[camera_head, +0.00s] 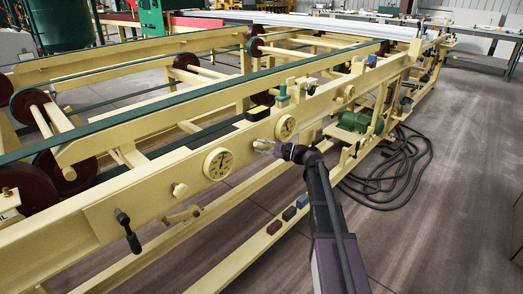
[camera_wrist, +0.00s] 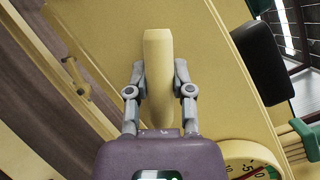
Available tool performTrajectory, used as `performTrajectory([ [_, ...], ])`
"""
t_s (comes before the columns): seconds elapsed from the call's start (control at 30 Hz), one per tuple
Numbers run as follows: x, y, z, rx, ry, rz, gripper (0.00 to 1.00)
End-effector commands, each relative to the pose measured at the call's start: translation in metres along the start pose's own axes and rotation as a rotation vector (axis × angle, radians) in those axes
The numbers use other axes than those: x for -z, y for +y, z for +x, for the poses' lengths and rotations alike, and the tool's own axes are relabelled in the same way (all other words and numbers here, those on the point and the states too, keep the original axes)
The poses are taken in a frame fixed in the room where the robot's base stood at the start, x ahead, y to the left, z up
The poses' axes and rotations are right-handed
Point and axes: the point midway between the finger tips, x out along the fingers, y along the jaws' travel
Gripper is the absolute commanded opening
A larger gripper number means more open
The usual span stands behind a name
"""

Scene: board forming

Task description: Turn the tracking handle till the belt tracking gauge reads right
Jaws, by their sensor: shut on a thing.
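My gripper (camera_head: 267,148) is at the cream side rail of the long machine. In the wrist view my gripper (camera_wrist: 159,73) is shut on a cream, tapered handle (camera_wrist: 158,50), with one finger on each side. In the head view the gripper largely hides that handle. A round dial gauge (camera_head: 285,127) sits on the rail just above and right of the gripper; part of a dial (camera_wrist: 252,170) shows at the wrist view's lower right corner. Another dial (camera_head: 218,163) is to the left. The readings are too small or cut off to tell, and so are any labels.
A crank with a black grip (camera_head: 127,230) juts from the rail at left, and a cream knob (camera_head: 180,190) is beside the left dial. A black box (camera_wrist: 265,60) and green handle (camera_head: 283,93) are near the gripper. Black cables (camera_head: 395,170) lie on the floor at right.

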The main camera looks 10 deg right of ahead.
Motion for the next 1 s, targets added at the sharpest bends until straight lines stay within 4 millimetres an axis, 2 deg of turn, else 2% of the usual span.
performTrajectory([
  [0.23,0.0006,0.0,0.0008,0.038,-0.02,0.09,0.0],
  [0.67,0.0002,-0.0013,0.0012,0.046,-0.023,0.107,0.0],
  [0.7,0.0002,-0.0013,0.0012,0.046,-0.023,0.106,0.33],
  [0.8,0.0002,-0.0013,0.0011,0.045,-0.022,0.106,0.62],
  [0.83,0.0002,-0.0012,0.001,0.045,-0.022,0.106,0.65],
  [1.0,0.0,-0.0008,0.0008,0.044,-0.022,0.105,0.65],
])
